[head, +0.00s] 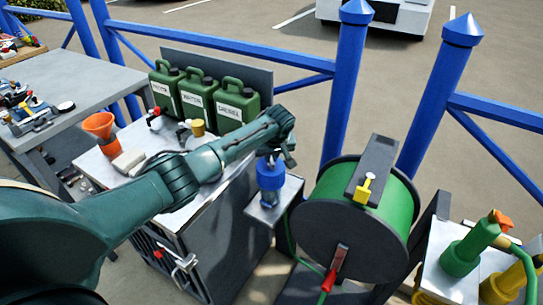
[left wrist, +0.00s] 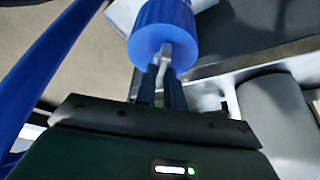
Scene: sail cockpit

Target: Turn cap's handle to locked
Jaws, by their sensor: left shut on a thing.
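The blue cap (head: 270,178) is a blue cylinder above a small metal shelf beside the hose reel. In the left wrist view the blue cap (left wrist: 160,22) fills the top middle, with a bent metal handle (left wrist: 165,52) coming out of its near face. My left gripper (head: 289,158) reaches over the workbench to the cap. In the left wrist view the gripper (left wrist: 163,82) is shut on the handle, with dark fingers on both sides of it. In the head view the gripper hides part of the cap's top and the handle. My right gripper is not in view.
A reel of green hose (head: 395,195) stands close right of the cap. Green canisters (head: 197,95) and an orange funnel (head: 99,126) are on the workbench (head: 100,172). Blue railing (head: 345,85) runs behind. Green and yellow fittings (head: 466,250) stand at far right.

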